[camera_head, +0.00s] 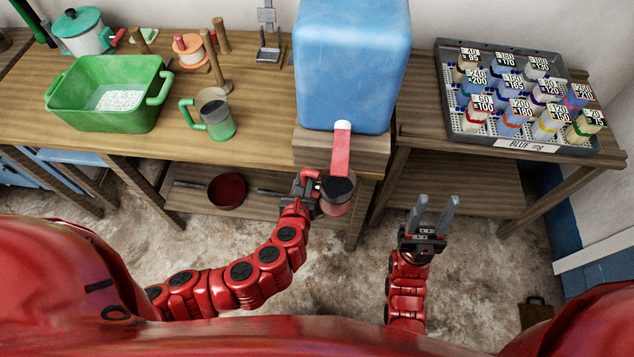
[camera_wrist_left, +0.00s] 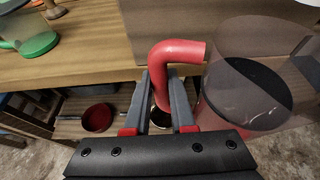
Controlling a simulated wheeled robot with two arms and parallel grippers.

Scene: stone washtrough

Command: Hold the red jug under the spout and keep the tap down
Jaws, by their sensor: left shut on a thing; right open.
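The red jug (camera_head: 336,208) has clear walls, a red base and a red handle. It is below the front of the blue tank (camera_head: 352,65). My left gripper (camera_head: 311,180) is shut on its handle; the left wrist view shows the red handle (camera_wrist_left: 178,52) between the fingers and the clear jug wall (camera_wrist_left: 225,75) to the right. A dark disc shows inside; I cannot tell whether it is liquid. The red tap lever (camera_head: 341,150) sticks out from the tank over the jug. The spout is hidden, and I see no stream. My right gripper (camera_head: 434,212) is open and empty, right of the jug.
A green mug (camera_head: 217,127), a green basin (camera_head: 90,110) and a white pot (camera_head: 85,38) stand on the left bench. A grey tray (camera_head: 450,125) of labelled bottles is on the right bench.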

